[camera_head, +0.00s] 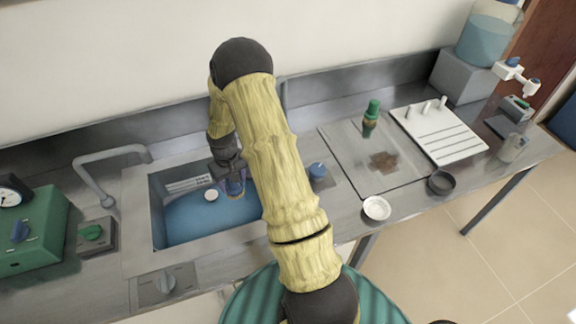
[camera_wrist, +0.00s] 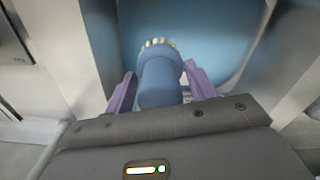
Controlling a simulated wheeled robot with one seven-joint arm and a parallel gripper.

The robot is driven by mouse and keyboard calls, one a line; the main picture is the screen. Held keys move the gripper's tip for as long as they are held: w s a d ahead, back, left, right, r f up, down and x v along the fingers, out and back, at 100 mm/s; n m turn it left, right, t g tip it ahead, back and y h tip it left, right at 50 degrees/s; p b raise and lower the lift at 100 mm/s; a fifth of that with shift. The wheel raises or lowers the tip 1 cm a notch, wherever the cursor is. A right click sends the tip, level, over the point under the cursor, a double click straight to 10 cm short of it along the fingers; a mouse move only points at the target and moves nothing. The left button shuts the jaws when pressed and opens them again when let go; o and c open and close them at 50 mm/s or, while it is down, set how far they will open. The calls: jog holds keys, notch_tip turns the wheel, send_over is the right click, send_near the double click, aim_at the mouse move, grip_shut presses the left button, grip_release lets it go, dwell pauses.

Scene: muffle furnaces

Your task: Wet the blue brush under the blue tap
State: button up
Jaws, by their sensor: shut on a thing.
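My gripper (camera_head: 230,178) is over the sink basin (camera_head: 160,215), shut on the blue brush (camera_head: 236,187). In the wrist view, the brush (camera_wrist: 160,82) stands between my purple fingers, with its pale bristles pointing away toward the blue basin floor. A blue knob (camera_head: 317,170) sits on the counter just right of the sink. A grey spout (camera_head: 284,92) shows behind my arm, which hides most of it. I cannot see water running, and whether the bristles are wet cannot be told.
A second grey spout (camera_head: 112,153) and a green knob (camera_head: 91,232) stand left of the sink, beside a green gauge box (camera_head: 35,232). A green brush (camera_head: 371,117) stands right, near a white rack (camera_head: 440,135), a white dish (camera_head: 377,208) and a dark dish (camera_head: 441,182).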

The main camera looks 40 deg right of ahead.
jog(key=shift+s+d, duration=0.2)
jog(key=shift+d, duration=0.2)
jog(key=s+d+r+n+t+p, duration=0.2)
jog(key=s+d+n+t+p, duration=0.1)
jog(key=s+d+n+p, duration=0.3)
jog(key=shift+d+r+n+p, duration=0.15)
jog(key=shift+d+n+p, duration=0.35)
jog(key=shift+d+n, duration=0.5)
jog(key=s+d+r+n+p, duration=0.1)
jog(key=n, duration=0.1)
jog(key=s+d+r+n+t+y+p, duration=0.1)
jog(key=s+d+r+n+p, duration=0.1)
jog(key=s+d+r+n+t+y+p, duration=0.1)
jog(key=shift+s+d+r+n+p, duration=0.15)
jog(key=shift+d+r+n+p, duration=0.1)
jog(key=shift+d+n+p, duration=0.15)
jog(key=c, duration=0.6)
jog(key=shift+o, duration=0.2)
jog(key=shift+s+d+r+n, duration=0.15)
jog(key=shift+s+r+n, duration=0.1)
jog(key=shift+n, duration=0.15)
